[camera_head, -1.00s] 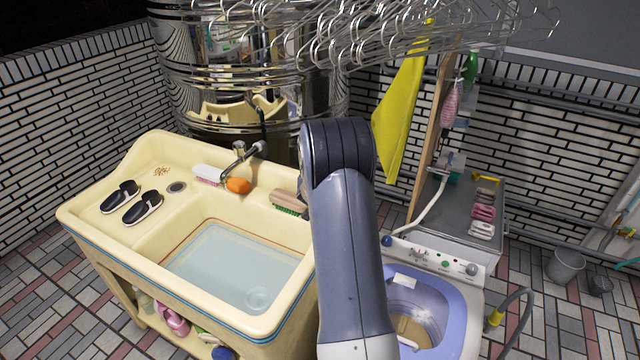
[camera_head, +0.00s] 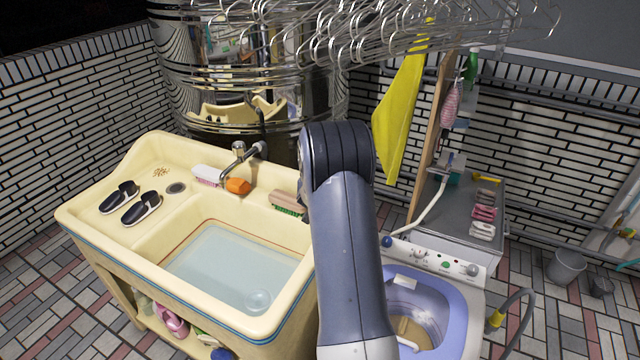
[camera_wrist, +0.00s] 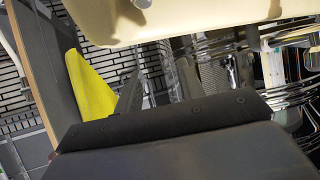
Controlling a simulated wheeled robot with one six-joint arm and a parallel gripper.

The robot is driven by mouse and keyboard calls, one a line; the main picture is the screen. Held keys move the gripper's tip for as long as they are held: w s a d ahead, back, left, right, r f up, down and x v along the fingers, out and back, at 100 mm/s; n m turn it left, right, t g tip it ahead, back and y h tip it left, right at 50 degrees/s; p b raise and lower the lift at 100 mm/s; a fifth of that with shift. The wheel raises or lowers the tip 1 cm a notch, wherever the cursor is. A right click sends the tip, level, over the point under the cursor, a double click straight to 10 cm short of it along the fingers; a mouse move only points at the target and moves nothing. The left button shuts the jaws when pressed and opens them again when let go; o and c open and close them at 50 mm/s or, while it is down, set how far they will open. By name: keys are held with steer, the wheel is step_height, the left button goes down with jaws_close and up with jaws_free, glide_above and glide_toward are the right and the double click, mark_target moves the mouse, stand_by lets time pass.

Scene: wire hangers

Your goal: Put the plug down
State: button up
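A round, pale disc (camera_head: 257,300) lies under the water at the near right of the basin of the cream sink (camera_head: 85,222). I cannot tell whether it is the plug or the drain, and no other plug is clear. My arm rises in front of the sink's right side and hides my gripper in the head view. In the wrist view the dark body of my gripper fills the lower part, with the sink's cream edge (camera_wrist: 200,20) above it.
An orange block (camera_head: 238,186), a green-bristled brush (camera_head: 289,203) and a faucet (camera_head: 240,150) line the sink's back. Dark slippers (camera_head: 141,208) lie at left. The washing machine (camera_head: 460,300) stands open at right. Wire hangers (camera_head: 400,35) hang above; a yellow cloth (camera_head: 400,115) hangs behind.

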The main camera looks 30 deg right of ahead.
steer(key=v, duration=0.6)
steer(key=r+v, duration=0.1)
steer(key=v, duration=0.5)
steer(key=shift+s+r, duration=0.1)
stand_by(0.6)
steer(key=x, duration=0.6)
steer(key=f+x, duration=0.1)
steer(key=x, duration=0.5)
steer(key=shift+f, duration=0.15)
